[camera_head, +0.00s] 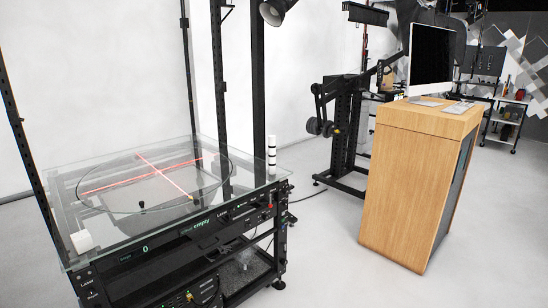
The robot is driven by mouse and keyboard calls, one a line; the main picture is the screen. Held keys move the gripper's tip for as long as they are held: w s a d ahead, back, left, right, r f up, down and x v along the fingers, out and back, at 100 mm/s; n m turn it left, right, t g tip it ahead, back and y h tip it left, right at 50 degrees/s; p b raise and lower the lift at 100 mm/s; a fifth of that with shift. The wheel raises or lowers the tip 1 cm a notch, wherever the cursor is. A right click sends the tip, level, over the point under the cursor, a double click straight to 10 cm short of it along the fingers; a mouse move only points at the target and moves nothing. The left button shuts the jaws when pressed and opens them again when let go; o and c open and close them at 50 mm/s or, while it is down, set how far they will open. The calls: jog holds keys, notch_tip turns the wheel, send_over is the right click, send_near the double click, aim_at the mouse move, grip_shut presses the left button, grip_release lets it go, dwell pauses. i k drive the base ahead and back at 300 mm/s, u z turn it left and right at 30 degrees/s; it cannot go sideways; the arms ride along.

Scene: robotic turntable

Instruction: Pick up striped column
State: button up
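The striped column (272,155) is a slim upright cylinder with black and white bands. It stands near the right corner of the glass-topped turntable table (225,188), close to a black vertical post. Nothing is touching it from above. My gripper is not in view, so I cannot see whether it is open or shut.
Red laser lines cross on the glass turntable, with a white block (82,241) at its front left corner. Black posts rise around the table. A wooden desk (410,180) with a monitor (431,60) stands right. Grey floor lies clear between them.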

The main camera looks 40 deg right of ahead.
aim_at(272, 139)
jog(key=i, duration=0.9)
jog(key=u, duration=0.05)
